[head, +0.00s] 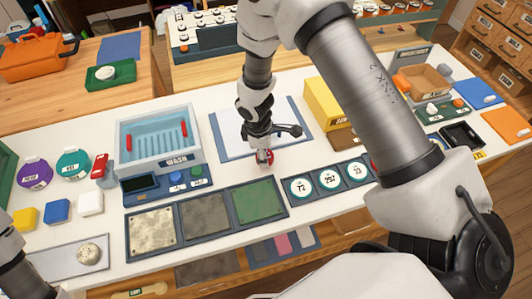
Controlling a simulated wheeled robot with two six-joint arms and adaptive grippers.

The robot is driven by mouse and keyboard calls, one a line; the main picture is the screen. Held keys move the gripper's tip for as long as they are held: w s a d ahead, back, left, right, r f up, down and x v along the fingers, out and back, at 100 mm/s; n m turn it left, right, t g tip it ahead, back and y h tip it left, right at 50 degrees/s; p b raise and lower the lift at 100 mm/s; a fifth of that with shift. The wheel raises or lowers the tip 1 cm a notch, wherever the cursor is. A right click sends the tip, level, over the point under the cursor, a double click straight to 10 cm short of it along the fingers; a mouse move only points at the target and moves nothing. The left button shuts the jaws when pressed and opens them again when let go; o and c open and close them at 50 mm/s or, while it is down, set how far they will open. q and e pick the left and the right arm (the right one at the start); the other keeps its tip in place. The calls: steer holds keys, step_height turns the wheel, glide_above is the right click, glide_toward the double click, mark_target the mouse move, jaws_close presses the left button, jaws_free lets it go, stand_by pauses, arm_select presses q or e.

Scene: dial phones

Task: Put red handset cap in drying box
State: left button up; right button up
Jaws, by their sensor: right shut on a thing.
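My right gripper (262,146) is low over the middle of the white table, shut on a small red and white piece that looks like the red handset cap (265,160). The gripper partly hides the cap, and I cannot tell whether it touches the table. No box is clearly marked as the drying box. A yellow box (322,104) stands to the right of the gripper, partly hidden by my right arm. An open brown box (424,80) stands at the far right. My left arm enters at the lower left, its gripper out of view.
A blue wash basin (160,140) with red handles stands left of the gripper. A blue-edged white mat (232,130) lies behind it. Stone and green panels (258,201) and round number dials (329,178) lie in front. Colored cubes (57,211) sit at the left.

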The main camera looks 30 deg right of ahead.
steer(key=shift+s+a+f, duration=0.1)
steer(key=shift+s+f, duration=0.15)
steer(key=shift+f, duration=0.45)
steer(key=shift+a+r, duration=0.1)
steer(key=shift+r, duration=0.1)
steer(key=shift+w+d+f, duration=0.2)
steer(key=shift+w+f, duration=0.05)
steer(key=o, duration=1)
arm_select(q)
steer(key=shift+s+a+f, duration=0.1)
steer(key=shift+a+f, duration=0.05)
steer(key=shift+f, duration=0.5)
arm_select(e)
steer(key=shift+s+a+r, duration=0.1)
steer(key=shift+s+r, duration=0.05)
